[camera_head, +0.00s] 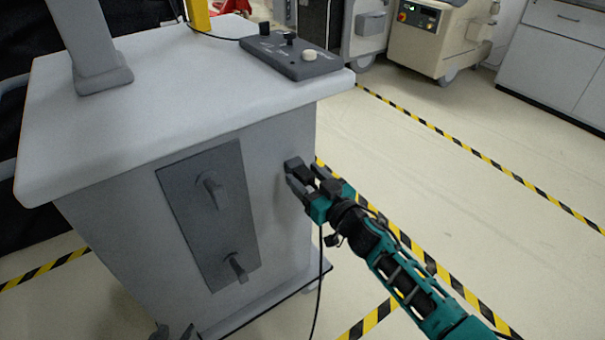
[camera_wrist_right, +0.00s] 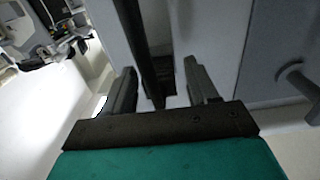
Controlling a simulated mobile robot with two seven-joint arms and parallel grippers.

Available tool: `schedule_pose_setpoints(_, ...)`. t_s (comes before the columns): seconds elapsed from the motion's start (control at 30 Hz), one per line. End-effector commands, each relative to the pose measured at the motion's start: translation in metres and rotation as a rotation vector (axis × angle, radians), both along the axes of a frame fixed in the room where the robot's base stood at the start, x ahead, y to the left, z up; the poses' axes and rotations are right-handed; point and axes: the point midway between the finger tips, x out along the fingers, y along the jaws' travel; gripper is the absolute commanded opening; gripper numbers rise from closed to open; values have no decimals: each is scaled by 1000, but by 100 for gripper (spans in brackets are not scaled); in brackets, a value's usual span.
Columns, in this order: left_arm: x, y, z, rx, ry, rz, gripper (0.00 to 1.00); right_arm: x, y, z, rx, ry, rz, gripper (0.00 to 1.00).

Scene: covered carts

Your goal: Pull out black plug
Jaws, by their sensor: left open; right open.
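The fingers stand apart on either side of the black piece; contact is not visible. In the head view the plug is hard to separate from the dark fingers. My left gripper (camera_head: 173,333) shows only its tips at the bottom edge, low by the cart.
A dark panel (camera_head: 195,230) with two grey handles is on the cart's front. A control box (camera_head: 290,55) sits on its top. A black cable (camera_head: 319,290) hangs below my right gripper. Floor to the right is clear; beige equipment (camera_head: 432,38) stands behind.

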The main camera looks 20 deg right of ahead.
Motion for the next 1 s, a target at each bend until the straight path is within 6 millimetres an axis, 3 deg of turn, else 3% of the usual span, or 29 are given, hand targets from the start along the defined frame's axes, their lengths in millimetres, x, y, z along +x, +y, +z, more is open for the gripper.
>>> schedule_pose_setpoints(0.73, 0, 0, 3, -1, 0, 1, 43, 0, 0, 0, 0, 0, 0, 58)
schedule_pose_setpoints(1.0, 0, 0, 3, -1, 0, 1, 43, 0, 0, 0, 0, 0, 0, 33)
